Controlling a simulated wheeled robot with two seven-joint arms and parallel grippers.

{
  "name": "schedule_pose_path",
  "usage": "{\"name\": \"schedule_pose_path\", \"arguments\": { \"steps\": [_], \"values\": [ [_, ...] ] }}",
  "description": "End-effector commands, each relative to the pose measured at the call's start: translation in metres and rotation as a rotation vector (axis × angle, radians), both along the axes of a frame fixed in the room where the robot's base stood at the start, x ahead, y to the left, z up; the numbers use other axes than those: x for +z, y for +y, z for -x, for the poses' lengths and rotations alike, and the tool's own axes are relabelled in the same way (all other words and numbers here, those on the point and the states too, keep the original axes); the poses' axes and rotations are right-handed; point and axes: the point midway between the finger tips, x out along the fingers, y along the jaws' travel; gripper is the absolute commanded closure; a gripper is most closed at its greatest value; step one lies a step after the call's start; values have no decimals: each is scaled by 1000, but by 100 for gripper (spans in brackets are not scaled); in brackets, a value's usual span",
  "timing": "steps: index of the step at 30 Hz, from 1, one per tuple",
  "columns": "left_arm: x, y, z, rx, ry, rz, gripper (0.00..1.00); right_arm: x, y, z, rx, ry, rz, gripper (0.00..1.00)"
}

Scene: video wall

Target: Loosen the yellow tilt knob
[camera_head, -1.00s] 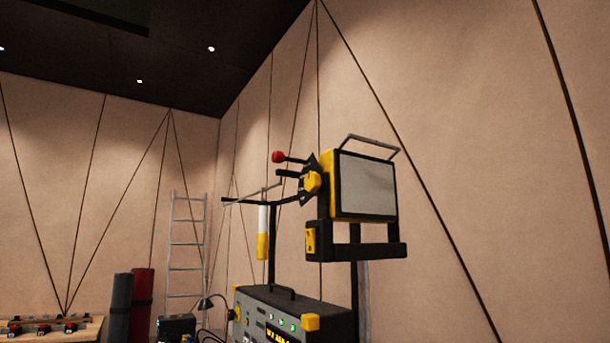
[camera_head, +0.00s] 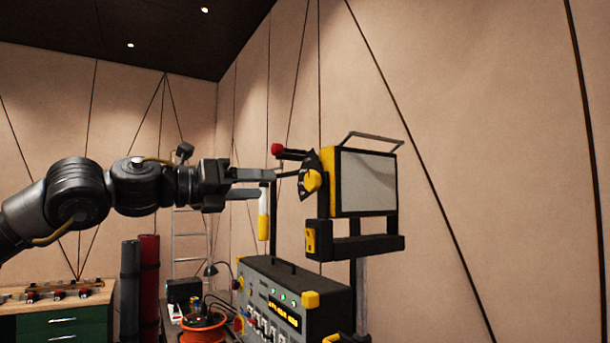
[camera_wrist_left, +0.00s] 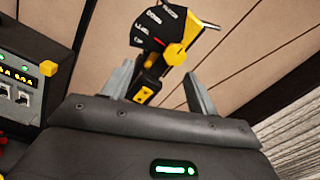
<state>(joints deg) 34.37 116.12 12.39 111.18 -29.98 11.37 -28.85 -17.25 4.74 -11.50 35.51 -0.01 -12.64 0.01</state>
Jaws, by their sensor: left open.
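The yellow tilt knob (camera_head: 314,180) is on the left side of the lamp head (camera_head: 367,184), in front of a black plate. In the left wrist view the yellow knob (camera_wrist_left: 174,54) shows beyond the fingertips, against a black fan-shaped scale (camera_wrist_left: 153,28) with white lettering. My left gripper (camera_head: 267,184) reaches in from the left, level with the knob. Its fingers are open, one above the other in the head view, with the tips short of the knob. In the wrist view the fingers (camera_wrist_left: 158,75) stand apart with nothing gripped. My right gripper is out of view.
A lever with a red ball (camera_head: 277,149) is just above the fingertips. A yellow-and-white cylinder (camera_head: 263,214) hangs below them. A control box (camera_head: 290,302) with green lights stands underneath. A bench (camera_head: 60,310), rolls and an orange reel (camera_head: 205,328) are lower left.

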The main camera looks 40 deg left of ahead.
Motion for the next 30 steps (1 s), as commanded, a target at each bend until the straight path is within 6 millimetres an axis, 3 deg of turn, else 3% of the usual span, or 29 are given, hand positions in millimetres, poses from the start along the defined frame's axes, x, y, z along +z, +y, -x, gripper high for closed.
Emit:
{"name": "schedule_pose_path", "arguments": {
  "steps": [4,11,14,24,30],
  "values": [
    [13,-25,23,11,-4,-124,41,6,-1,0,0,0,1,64],
    [14,-31,26,13,-3,-152,41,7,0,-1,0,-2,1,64],
    [16,-33,18,13,0,-152,41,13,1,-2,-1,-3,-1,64],
    [18,-50,-40,12,2,-150,41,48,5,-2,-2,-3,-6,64],
    [17,-58,-65,13,-2,-148,41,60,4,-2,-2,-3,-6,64]
  ]
}}
